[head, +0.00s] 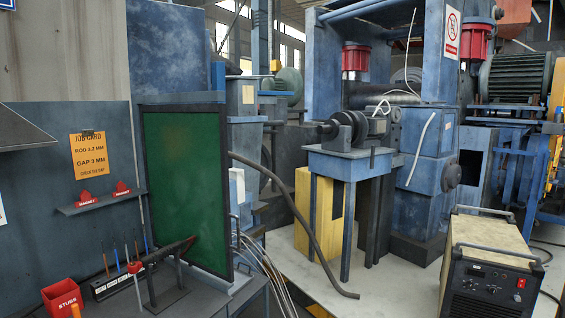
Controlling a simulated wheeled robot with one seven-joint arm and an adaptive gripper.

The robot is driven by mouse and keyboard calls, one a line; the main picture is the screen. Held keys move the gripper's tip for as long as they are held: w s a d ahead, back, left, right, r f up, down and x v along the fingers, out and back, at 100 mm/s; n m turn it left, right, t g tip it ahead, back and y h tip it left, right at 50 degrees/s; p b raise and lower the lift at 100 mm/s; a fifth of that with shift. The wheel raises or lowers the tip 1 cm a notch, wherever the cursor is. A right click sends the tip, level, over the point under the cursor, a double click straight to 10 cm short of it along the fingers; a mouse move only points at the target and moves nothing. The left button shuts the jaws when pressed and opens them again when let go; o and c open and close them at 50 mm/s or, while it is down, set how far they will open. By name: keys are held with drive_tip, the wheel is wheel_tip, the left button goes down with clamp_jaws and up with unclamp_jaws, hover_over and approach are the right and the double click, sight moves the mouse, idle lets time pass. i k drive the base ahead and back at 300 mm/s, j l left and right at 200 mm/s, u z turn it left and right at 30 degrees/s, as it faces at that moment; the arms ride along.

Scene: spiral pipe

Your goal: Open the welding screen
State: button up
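The welding screen (184,180) is a green panel in a dark frame. My gripper is not in view.
A red "STUBS" bin (61,297) and a holder with several rods (115,280) stand on the bench. A shelf (100,202) with two red magnets is on the wall. A bent dark pipe or hose (300,222) hangs right of the screen. A welding machine (490,275) stands far right.

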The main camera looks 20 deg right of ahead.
sight(185, 146)
drive_tip(key=z, duration=0.1)
drive_tip(key=i+l+u, duration=0.3)
drive_tip(key=i, duration=0.2)
drive_tip(key=i+l+u, duration=0.25)
drive_tip(key=i, duration=0.25)
